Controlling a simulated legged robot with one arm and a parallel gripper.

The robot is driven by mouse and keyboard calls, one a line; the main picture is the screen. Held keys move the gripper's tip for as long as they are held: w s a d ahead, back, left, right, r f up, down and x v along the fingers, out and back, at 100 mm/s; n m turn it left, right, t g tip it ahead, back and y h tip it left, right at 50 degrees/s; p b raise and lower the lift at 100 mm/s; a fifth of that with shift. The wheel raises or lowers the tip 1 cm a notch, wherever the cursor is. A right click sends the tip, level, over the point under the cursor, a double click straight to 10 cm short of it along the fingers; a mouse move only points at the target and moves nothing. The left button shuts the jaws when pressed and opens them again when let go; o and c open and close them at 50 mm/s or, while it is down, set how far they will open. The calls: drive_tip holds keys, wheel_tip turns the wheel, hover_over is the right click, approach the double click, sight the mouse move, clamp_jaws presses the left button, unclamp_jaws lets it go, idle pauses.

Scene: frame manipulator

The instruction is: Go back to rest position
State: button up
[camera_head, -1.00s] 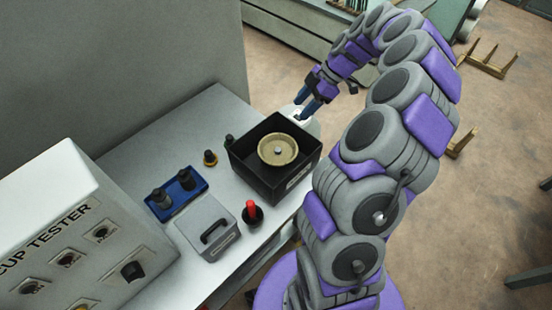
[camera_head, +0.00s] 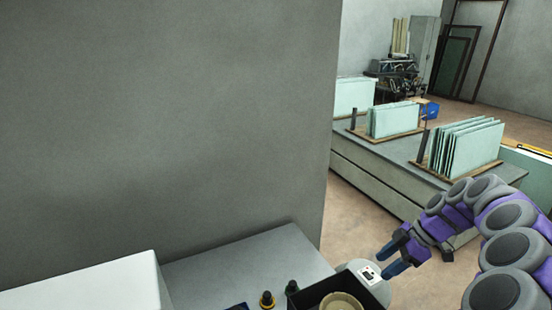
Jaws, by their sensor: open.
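My gripper (camera_head: 388,262) is at the lower right of the head view, with its two blue fingers apart and nothing between them. It hangs at the far end of my arched purple and grey arm. The fingers are close to a pale rounded piece with a small white plate (camera_head: 369,275), beside the black box (camera_head: 318,292). I cannot tell whether they touch it. A tan round part (camera_head: 341,302) sits in the black box, and both are cut off by the bottom edge.
A grey table (camera_head: 240,262) stands against a large grey wall (camera_head: 160,120). Small dark knobs (camera_head: 267,300) and a white housing (camera_head: 90,285) are at the bottom. Behind, a long bench (camera_head: 375,165) carries upright glass panels (camera_head: 466,147). Brown floor (camera_head: 350,225) shows between.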

drive_tip(key=s+a+r+m+g+h, duration=0.1)
drive_tip(key=s+a+r+m, duration=0.15)
drive_tip(key=s+a, duration=0.45)
drive_tip(key=s+a+r+m+g+h, duration=0.15)
drive_tip(key=s+a+r, duration=0.25)
drive_tip(key=a, duration=0.7)
drive_tip(key=s+f+m+h+b, duration=0.1)
drive_tip(key=s+m, duration=0.4)
drive_tip(key=s, duration=0.6)
drive_tip(key=s+a+f+m+h, duration=0.1)
drive_tip(key=s+f+m+h, duration=0.2)
drive_tip(key=s+m, duration=0.3)
drive_tip(key=s+f, duration=0.1)
drive_tip(key=s, duration=0.4)
drive_tip(key=shift+a+f+m+b, duration=0.15)
drive_tip(key=shift+f+m+b, duration=0.15)
drive_tip(key=shift+f+b, duration=0.1)
drive_tip(key=shift+g, duration=0.25)
